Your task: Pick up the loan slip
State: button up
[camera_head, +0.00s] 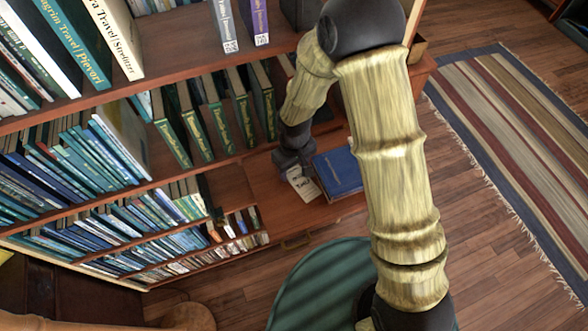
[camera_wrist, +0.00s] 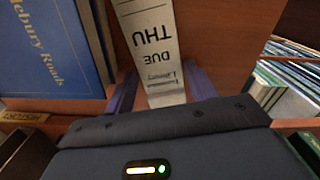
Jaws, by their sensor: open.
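The loan slip (camera_wrist: 150,45) is a narrow white paper printed with "DUE THU" in the wrist view. It lies on the reddish-brown wooden surface. In the head view, the slip (camera_head: 303,184) shows just below my gripper (camera_head: 292,160), beside the blue book. My gripper (camera_wrist: 161,92) is open in the wrist view, with one blue-grey finger on each side of the slip's near end. The dark gripper body hides the rest of that end. I cannot tell whether the fingers touch the paper.
A blue book (camera_head: 339,171) lies right of the slip in the head view; it is close by at left in the wrist view (camera_wrist: 48,48). Shelves of upright books (camera_head: 75,165) stand left. A striped rug (camera_head: 515,130) lies on the floor at right.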

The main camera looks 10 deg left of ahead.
aim_at(293, 173)
dwell(0.5)
jog(key=c, duration=0.6)
jog(key=shift+b, duration=0.35)
jog(key=shift+a+r+b, duration=0.15)
jog(key=shift+r+b, duration=0.05)
jog(key=shift+b, duration=0.15)
notch_tip(293, 173, up, 6)
jog(key=shift+r+b, duration=0.2)
jog(key=shift+b, duration=0.85)
jog(key=s+a+b, duration=0.2)
jog(key=s+a, duration=0.1)
jog(key=a, duration=0.2)
jog(key=s+a+b, duration=0.2)
jog(key=s+a, duration=0.2)
jog(key=a, duration=0.2)
jog(key=s+a+b, duration=0.2)
jog(key=s+a, duration=0.1)
jog(key=a, duration=0.2)
jog(key=shift+s+a+r+b, duration=0.1)
jog(key=shift+s+a+b, duration=0.15)
jog(key=shift+a+b, duration=0.15)
